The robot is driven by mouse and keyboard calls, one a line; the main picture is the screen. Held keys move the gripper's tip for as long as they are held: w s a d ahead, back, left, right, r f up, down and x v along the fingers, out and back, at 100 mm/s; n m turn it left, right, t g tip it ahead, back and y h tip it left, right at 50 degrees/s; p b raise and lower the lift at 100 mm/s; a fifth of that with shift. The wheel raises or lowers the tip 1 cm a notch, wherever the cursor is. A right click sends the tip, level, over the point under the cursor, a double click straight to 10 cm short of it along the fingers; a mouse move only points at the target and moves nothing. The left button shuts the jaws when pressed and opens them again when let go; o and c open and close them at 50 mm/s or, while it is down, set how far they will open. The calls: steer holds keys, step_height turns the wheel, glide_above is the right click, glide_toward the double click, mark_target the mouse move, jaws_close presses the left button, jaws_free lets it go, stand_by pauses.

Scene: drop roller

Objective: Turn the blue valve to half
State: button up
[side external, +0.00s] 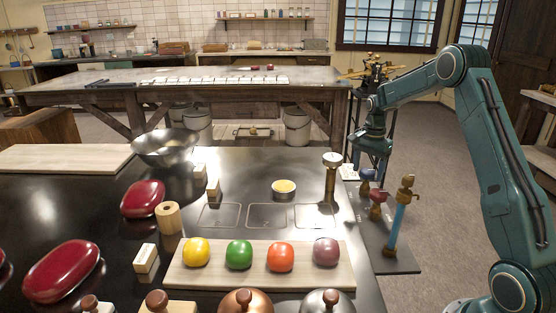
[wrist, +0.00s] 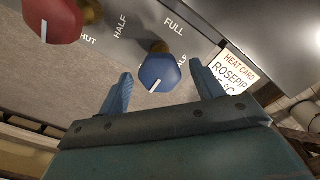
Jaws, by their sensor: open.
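The blue valve knob (wrist: 158,70) is a faceted knob on a brass stem in the wrist view. Its white pointer mark is on the side towards my gripper, at the bottom of the picture. My gripper (wrist: 161,76) is open, with one blue finger to each side of the knob and visible gaps between. In the side external view the blue knob (side external: 367,173) sits just below my gripper (side external: 371,150).
A red valve knob (wrist: 52,18) is at upper left in the wrist view, near printed words HALF and FULL. A heat card (wrist: 235,72) lies right of the right finger. A blue pipe with brass fittings (side external: 398,226) stands near the valves in the side external view.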

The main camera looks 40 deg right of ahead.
steer(key=c, duration=1)
